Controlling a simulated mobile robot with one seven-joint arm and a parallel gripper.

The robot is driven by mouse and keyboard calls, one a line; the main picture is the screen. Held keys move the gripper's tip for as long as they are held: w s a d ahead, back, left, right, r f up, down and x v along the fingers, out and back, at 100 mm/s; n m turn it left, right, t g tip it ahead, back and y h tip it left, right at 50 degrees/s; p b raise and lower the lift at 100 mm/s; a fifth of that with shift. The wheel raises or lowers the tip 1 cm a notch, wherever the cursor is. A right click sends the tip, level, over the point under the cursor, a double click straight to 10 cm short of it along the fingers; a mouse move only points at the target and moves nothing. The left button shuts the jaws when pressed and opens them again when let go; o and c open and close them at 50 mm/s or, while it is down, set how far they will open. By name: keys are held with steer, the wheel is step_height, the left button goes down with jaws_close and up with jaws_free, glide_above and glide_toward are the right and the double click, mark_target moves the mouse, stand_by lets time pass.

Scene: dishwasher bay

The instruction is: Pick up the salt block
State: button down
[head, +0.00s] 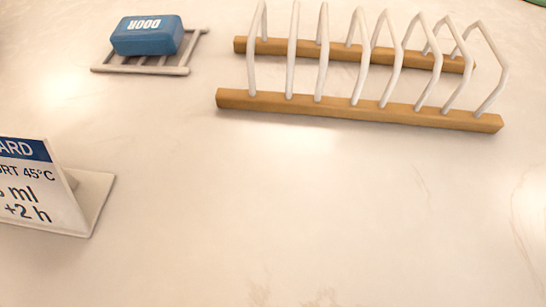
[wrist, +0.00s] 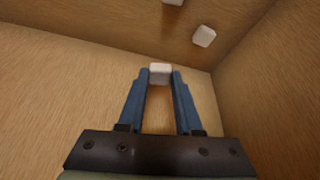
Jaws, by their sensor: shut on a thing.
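In the wrist view my gripper (wrist: 160,82) has its two blue fingers closed on a small white salt block (wrist: 160,72). The block sits between the fingertips, and its near face shows. Whether it touches the wooden surface behind it, I cannot tell. My gripper and this block do not show in the head view.
Wooden walls or panels (wrist: 60,70) meet around my gripper in the wrist view. Another white block (wrist: 204,36) lies beyond, to the right, and one more (wrist: 173,2) is cut by the top edge. The head view shows a dish rack (head: 360,109), a blue block (head: 146,40) marked DOOR on a slatted tray (head: 170,70), and a sign (head: 40,185).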

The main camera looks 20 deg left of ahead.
steer(key=s+d+p, duration=0.2)
steer(key=s, duration=0.7)
steer(key=s+d+p, duration=0.2)
steer(key=s+d, duration=0.1)
steer(key=s, duration=0.6)
steer(key=shift+s+d+f+p, duration=0.2)
steer(key=shift+s+f+p, duration=0.1)
steer(key=shift+s, duration=0.1)
